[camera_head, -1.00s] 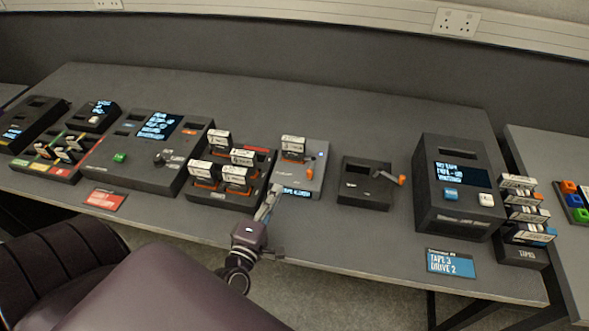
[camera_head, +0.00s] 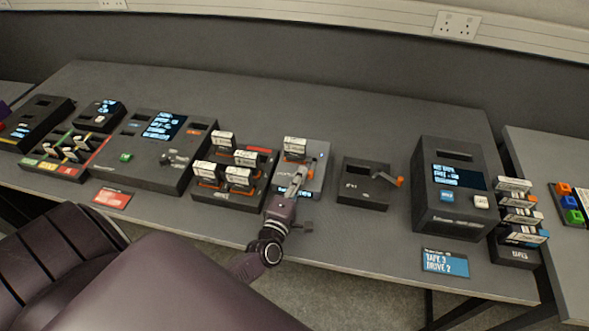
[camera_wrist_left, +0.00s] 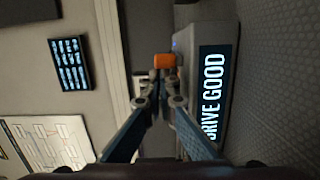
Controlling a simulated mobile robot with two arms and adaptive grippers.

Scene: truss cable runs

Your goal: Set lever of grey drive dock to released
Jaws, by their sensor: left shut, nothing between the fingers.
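The grey drive dock (camera_head: 318,182) is the light grey box in the middle of the table, with a white-labelled cartridge (camera_head: 295,143) at its back. Its orange lever is partly hidden by my left gripper in the head view. In the left wrist view the orange lever end (camera_wrist_left: 165,61) shows just beyond the fingertips, and the dock's screen (camera_wrist_left: 213,85) reads "DRIVE GOOD". My left gripper (camera_head: 303,170) is shut and empty over the front of the dock, close to the lever. Whether it touches the lever I cannot tell. My right gripper is not in view.
A cartridge rack (camera_head: 222,205) stands close left of the dock. A dark box (camera_head: 365,190) with an orange-tipped lever stands to the right, then a tall black unit (camera_head: 450,215) with a screen. The table behind the dock is clear.

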